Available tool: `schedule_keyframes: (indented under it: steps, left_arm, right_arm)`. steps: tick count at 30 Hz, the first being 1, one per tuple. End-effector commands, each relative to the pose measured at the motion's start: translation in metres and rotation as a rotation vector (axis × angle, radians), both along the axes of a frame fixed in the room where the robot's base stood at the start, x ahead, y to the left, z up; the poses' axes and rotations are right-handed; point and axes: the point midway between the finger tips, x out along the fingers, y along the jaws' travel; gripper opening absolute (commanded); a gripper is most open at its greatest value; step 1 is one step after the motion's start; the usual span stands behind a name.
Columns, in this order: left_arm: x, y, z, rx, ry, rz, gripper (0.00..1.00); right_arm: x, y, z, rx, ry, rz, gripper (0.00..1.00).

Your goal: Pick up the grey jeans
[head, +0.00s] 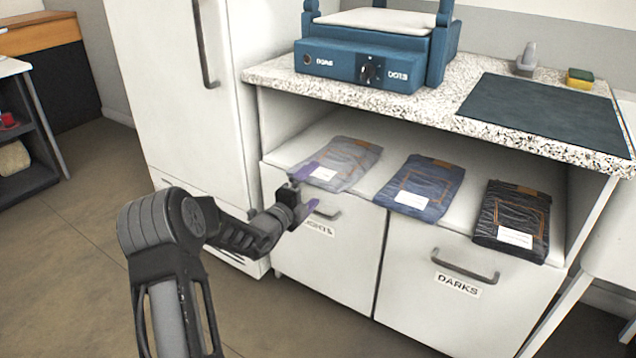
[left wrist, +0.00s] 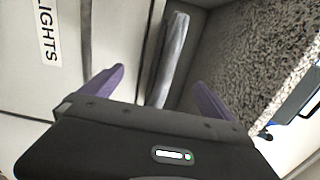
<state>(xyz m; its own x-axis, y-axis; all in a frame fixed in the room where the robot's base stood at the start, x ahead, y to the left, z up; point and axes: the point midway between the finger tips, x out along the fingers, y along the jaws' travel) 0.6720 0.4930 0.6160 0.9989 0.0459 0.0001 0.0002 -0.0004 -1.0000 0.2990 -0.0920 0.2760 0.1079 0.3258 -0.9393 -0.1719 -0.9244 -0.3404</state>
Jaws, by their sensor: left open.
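The grey jeans (head: 347,160) lie folded on the open shelf under the counter, leftmost of three folded pairs, with a white tag at their front. My left gripper (head: 309,187) is open at the shelf's front edge, just in front of the grey jeans' left front part. Its purple fingers are apart, one at about the jeans' height and one lower. In the left wrist view the grey jeans (left wrist: 172,58) show edge-on between the open fingers (left wrist: 158,90), with the near end hidden behind the gripper's body. I cannot tell whether a finger touches the jeans.
Blue jeans (head: 428,186) and black jeans (head: 512,222) lie farther right on the same shelf. The speckled countertop (head: 440,98) overhangs the shelf. Below are handled fronts, one labelled DARKS (head: 458,286); the label LIGHTS (left wrist: 47,32) shows in the left wrist view. A white fridge-like cabinet (head: 185,90) stands left.

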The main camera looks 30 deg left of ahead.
Motion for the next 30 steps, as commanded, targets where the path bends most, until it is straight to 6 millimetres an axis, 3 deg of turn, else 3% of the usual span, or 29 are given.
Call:
schedule_keyframes:
  steps: [12,24,30]
  left_arm:
    - [0.035,0.002,0.0,0.001,0.0,0.0,1.0]
    - [0.038,0.002,0.0,0.0,0.0,0.0,1.0]
    - [0.038,0.002,0.0,0.0,0.0,0.001,0.84]
  right_arm:
    - [0.0,0.0,-0.002,0.0,-0.001,0.0,0.36]
    - [0.0,0.0,-0.002,0.0,-0.001,0.0,0.36]
    - [0.0,0.0,-0.002,0.0,-0.001,0.0,0.36]
